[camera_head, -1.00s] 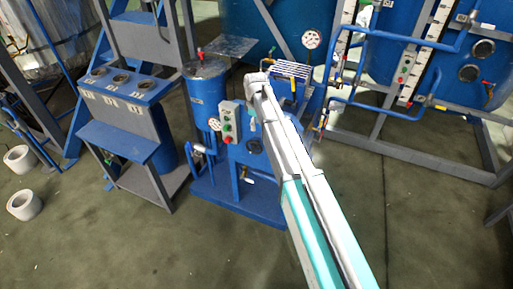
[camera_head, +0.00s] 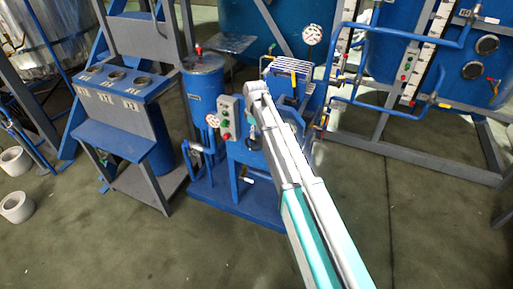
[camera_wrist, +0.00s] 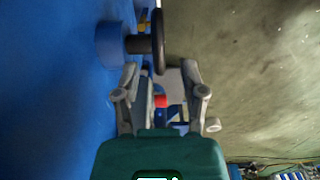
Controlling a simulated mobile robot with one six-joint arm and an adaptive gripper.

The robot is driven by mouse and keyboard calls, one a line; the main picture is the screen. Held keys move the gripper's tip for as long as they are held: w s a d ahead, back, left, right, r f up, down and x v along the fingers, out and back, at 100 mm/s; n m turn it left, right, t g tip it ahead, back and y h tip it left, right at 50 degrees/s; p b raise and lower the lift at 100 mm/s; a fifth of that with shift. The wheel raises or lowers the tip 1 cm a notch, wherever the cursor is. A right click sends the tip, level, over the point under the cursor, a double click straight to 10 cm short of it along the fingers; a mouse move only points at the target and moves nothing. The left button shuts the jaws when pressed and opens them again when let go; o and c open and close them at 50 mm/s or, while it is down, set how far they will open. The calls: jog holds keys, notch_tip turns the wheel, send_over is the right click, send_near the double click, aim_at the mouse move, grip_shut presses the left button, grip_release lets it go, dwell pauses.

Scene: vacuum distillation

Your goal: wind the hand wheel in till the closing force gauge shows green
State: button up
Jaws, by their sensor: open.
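The hand wheel (camera_wrist: 159,42) shows nearly edge-on in the wrist view, a dark rim on a short dark shaft from a round blue hub (camera_wrist: 112,45). My gripper (camera_wrist: 160,72) is open, its two grey fingers apart just below the wheel's lower edge in the picture. The fingers hold nothing; whether one touches the rim I cannot tell. In the head view my arm partly covers the wheel's area on the blue machine (camera_head: 240,190). A white dial (camera_head: 312,34) stands above the machine and a smaller dial (camera_head: 212,120) is beside the button box; neither reading is legible.
The button box (camera_head: 229,117) with red and green buttons is left of my wrist. A blue cylinder (camera_head: 204,90) stands behind it. Blue pipework (camera_head: 385,105) is at right. A blue stand (camera_head: 118,140) is at left. The floor (camera_head: 430,230) at front right is clear.

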aim_at(255, 143)
jog(key=shift+f+b, duration=3.05)
jog(key=shift+f, duration=0.3)
grip_shut()
